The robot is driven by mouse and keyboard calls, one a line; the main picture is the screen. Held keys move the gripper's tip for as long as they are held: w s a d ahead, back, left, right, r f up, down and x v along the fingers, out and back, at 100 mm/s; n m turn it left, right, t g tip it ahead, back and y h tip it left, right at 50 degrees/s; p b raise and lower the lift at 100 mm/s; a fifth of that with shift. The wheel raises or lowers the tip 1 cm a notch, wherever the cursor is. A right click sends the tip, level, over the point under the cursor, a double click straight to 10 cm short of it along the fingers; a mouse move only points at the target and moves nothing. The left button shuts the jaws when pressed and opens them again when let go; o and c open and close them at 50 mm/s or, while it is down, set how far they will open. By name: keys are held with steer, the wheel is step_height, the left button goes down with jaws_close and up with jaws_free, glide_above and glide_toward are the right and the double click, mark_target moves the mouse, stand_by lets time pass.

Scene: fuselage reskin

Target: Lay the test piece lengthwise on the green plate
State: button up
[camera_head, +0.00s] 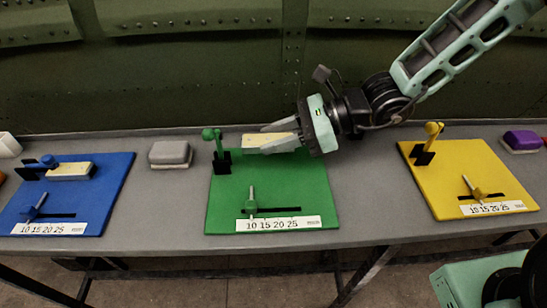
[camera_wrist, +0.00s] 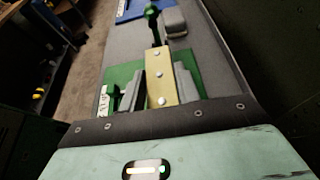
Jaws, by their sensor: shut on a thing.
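In the head view my gripper (camera_head: 264,142) reaches in from the right over the far part of the green plate (camera_head: 225,205). The strip points left, towards the plate's green upright clamp (camera_head: 212,140). The fingers partly hide it, and I cannot tell whether it touches the plate.
The green plate bears a slider (camera_head: 251,203) and a number scale (camera_head: 280,224) at its near edge. A blue plate (camera_head: 105,205) with a similar strip (camera_head: 72,171) lies left, a yellow plate (camera_head: 440,185) right. A grey block (camera_head: 170,154) sits between blue and green.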

mark_target(276, 167)
steer(key=shift+f+b, duration=0.3)
steer(key=shift+f, duration=2.55)
steer(key=shift+f, duration=0.15)
steer(key=o, duration=1)
